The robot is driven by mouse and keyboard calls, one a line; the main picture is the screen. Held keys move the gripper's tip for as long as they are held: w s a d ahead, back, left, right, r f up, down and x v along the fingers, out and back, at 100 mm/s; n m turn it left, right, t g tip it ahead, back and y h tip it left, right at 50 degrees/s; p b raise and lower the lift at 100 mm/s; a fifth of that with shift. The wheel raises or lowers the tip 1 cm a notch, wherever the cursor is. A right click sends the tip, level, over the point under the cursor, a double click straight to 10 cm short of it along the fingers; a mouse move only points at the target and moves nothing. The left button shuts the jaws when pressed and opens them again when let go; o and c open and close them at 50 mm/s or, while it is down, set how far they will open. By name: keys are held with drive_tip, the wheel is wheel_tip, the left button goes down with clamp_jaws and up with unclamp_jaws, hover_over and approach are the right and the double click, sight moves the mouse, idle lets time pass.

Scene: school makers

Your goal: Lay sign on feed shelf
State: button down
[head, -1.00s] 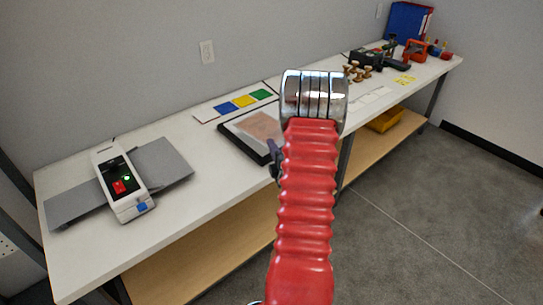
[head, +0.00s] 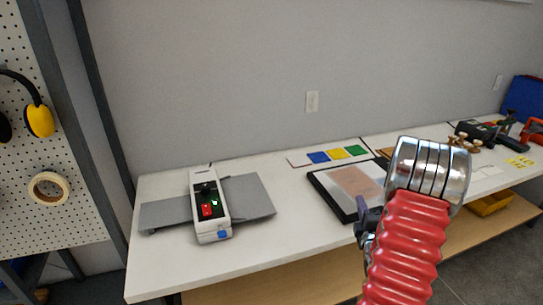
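A white laminator-like machine (head: 211,224) with a red and a green light stands on the left part of the white bench. A flat grey shelf sticks out on each side of it, one at the left (head: 166,214) and one at the right (head: 250,196); I cannot tell which is the feed shelf. A black-framed tray (head: 322,186) holds a pinkish-brown sheet (head: 357,182), possibly the sign. My red ribbed arm rises at the right. A small dark part, perhaps of my gripper (head: 366,226), shows beside it at the tray's front; its fingers are mostly hidden.
The white bench (head: 285,246) runs along the grey wall, bare between machine and tray. A strip with blue, yellow and green squares (head: 337,154) lies behind the tray. Stamps, tools and a yellow bin (head: 490,205) are at the right. A pegboard (head: 55,150) stands left.

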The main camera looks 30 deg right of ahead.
drive_tip(key=shift+s+d, duration=0.1)
drive_tip(key=w+a+r+n+y, duration=0.1)
drive_tip(key=w+a, duration=0.3)
drive_tip(key=a, duration=0.4)
drive_tip(key=w+a+r+t+y, duration=0.1)
drive_tip(key=w+a, duration=0.4)
drive_tip(key=a, duration=0.2)
drive_tip(key=w+a+n+y, duration=0.1)
drive_tip(key=w+a, duration=0.3)
drive_tip(key=a, duration=0.4)
drive_tip(key=w+a+r+n+y, duration=0.1)
drive_tip(key=a+y, duration=0.1)
drive_tip(key=a, duration=0.7)
drive_tip(key=w+a+r+n+t+y, duration=0.1)
drive_tip(key=w+a+n+y, duration=0.1)
drive_tip(key=a, duration=0.7)
drive_tip(key=w+a+r+n+t+y, duration=0.1)
drive_tip(key=w+a+n+y, duration=0.1)
drive_tip(key=a, duration=0.7)
drive_tip(key=shift+w+r+y, duration=0.2)
drive_tip(key=shift+r+y, duration=0.1)
drive_tip(key=shift+y, duration=0.4)
